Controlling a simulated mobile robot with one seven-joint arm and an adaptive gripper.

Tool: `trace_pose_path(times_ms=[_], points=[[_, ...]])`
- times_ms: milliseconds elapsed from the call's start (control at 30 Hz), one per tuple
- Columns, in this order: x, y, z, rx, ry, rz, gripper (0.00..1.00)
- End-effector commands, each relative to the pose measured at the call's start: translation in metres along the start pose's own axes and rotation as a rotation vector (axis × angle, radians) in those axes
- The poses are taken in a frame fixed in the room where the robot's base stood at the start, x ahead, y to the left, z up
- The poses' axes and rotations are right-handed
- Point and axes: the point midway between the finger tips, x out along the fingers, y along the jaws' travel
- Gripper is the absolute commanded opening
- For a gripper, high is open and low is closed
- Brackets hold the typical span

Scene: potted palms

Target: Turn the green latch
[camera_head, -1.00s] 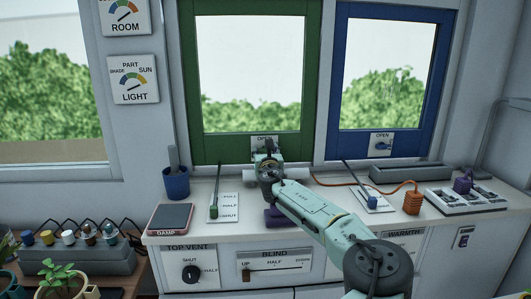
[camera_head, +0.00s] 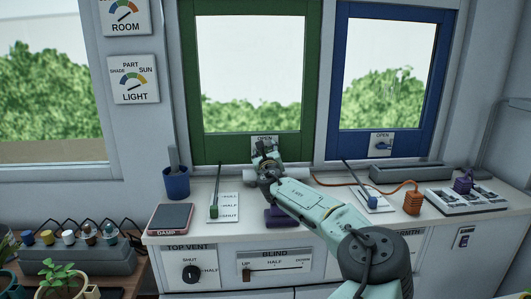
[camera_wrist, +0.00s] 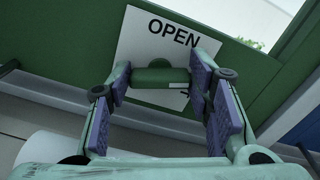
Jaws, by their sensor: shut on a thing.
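The green latch (camera_wrist: 160,77) shows in the wrist view as a short dark green bar on a white plate (camera_wrist: 150,35) marked OPEN. It lies between the two purple-padded fingers of my gripper (camera_wrist: 160,86), which is shut on it. The plate appears a little tilted in that view. In the head view my gripper (camera_head: 265,155) is at the bottom rail of the green window frame (camera_head: 194,105), just below the OPEN label (camera_head: 264,140). The gripper hides the latch there.
A blue window (camera_head: 336,100) with its own blue latch (camera_head: 382,146) stands to the right. The counter holds a green-handled lever (camera_head: 214,211), a blue-handled lever (camera_head: 371,203), a blue pot (camera_head: 176,183), a damp meter (camera_head: 171,218) and an orange plug (camera_head: 412,202) with its cable.

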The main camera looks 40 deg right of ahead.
Motion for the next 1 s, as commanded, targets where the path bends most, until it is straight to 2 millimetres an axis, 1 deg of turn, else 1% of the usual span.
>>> trace_pose_path(times_ms=[300, 600, 800, 1000], points=[[0.0, 0.0015, 0.0004, -0.301, 0.0, 0.0, 0.19], [0.0, 0.0024, 0.0001, -0.536, -0.001, -0.001, 0.19], [0.0, 0.0027, -0.0004, -0.636, 0.0, 0.0, 0.19], [0.0, 0.0033, -0.0008, -0.69, 0.0, 0.0, 0.19]])
